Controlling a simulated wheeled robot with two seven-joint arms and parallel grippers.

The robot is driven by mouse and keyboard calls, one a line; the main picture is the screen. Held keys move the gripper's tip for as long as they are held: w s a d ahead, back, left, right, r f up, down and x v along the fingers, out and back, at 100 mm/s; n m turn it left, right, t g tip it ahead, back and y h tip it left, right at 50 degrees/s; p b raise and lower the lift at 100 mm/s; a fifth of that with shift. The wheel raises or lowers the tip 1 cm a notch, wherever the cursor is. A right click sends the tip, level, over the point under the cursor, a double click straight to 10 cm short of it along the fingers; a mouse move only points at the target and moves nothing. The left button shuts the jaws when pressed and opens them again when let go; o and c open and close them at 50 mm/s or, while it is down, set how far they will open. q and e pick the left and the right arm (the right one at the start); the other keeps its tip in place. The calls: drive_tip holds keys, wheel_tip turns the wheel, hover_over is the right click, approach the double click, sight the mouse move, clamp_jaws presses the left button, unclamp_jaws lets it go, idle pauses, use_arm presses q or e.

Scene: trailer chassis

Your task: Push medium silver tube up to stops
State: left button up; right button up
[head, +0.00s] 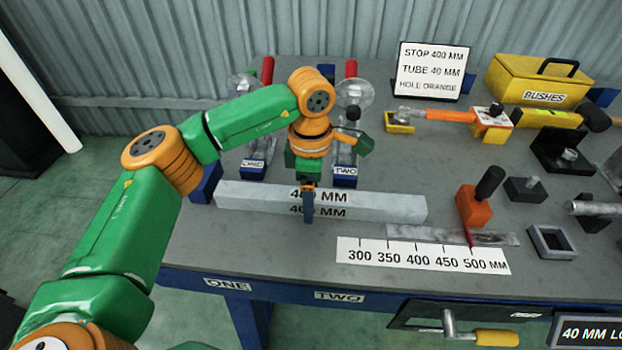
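The silver tube (380,206), a long square bar marked 40 MM, lies crosswise on the grey bench. My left gripper (308,208) points down at the tube's middle, its narrow blue fingers overlapping the front face and part of the label. I cannot tell whether they touch it, or whether they are open or shut. Two blue-based clamp stations, ONE (253,166) and TWO (345,172), stand just behind the tube. A blue block (206,184) is at its left end. The contact between tube and blocks is partly hidden. My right gripper is out of view.
A ruler plate (425,256) and a flat strip with an orange stop (475,207) lie front right. A square ring (551,243) and black blocks (525,190) stand further right. A yellow BUSHES box (540,80) and a sign (433,72) are at the back.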

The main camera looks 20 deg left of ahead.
use_arm(q)
drive_tip(key=shift+f, duration=0.4)
clamp_jaws()
drive_tip(key=shift+r, duration=0.1)
idle(1.1)
drive_tip(key=shift+s+a, duration=0.15)
drive_tip(key=shift+a, duration=0.4)
drive_tip(key=shift+s+a, duration=0.15)
drive_tip(key=shift+a, duration=0.35)
idle(0.6)
drive_tip(key=shift+w+a+p, duration=0.3)
drive_tip(key=shift+w+p, duration=0.15)
drive_tip(key=shift+w, duration=0.55)
drive_tip(key=shift+w+a+p, duration=0.3)
drive_tip(key=shift+w+p, duration=0.15)
drive_tip(key=shift+w, duration=0.5)
drive_tip(key=shift+c, duration=1.9)
unclamp_jaws()
drive_tip(key=o, duration=0.4)
drive_tip(key=shift+a, duration=0.2)
